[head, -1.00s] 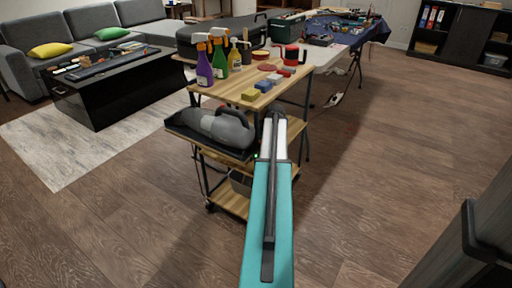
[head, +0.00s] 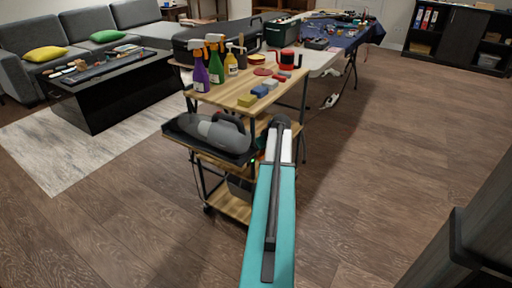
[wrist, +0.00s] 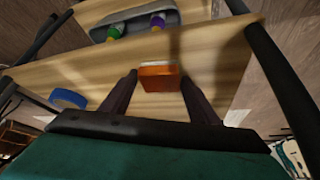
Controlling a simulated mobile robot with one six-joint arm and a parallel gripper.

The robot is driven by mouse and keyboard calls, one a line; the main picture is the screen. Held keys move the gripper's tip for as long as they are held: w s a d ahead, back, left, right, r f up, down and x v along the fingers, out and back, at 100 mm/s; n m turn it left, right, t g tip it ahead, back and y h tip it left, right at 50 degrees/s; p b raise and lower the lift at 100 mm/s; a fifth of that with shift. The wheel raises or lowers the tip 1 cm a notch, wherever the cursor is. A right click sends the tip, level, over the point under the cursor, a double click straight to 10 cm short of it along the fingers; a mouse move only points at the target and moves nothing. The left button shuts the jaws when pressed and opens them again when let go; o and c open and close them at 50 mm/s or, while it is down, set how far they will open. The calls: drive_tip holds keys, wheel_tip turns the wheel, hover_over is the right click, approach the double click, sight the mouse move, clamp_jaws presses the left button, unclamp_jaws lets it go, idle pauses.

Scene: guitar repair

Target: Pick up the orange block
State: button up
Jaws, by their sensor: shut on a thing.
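The orange block (wrist: 158,78) is in the middle of the wrist view, with a pale top edge. It is between the two dark fingers of my gripper (wrist: 159,82), which is shut on it. Pale wood (wrist: 215,65) shows behind and around the block; I cannot tell whether the block touches it. In the head view my teal arm reaches to the wooden cart (head: 232,87), and the arm hides the gripper. I cannot make out the block there for certain.
Dark cart posts (wrist: 280,85) stand close on the right. A grey vacuum (head: 215,132) lies below. Floor is clear at right.

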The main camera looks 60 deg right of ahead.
drive_tip(key=s+a+p, duration=0.2)
drive_tip(key=s+a, duration=0.3)
drive_tip(key=s, duration=0.6)
drive_tip(key=shift+s, duration=0.35)
drive_tip(key=o, duration=0.4)
drive_tip(key=c, duration=0.3)
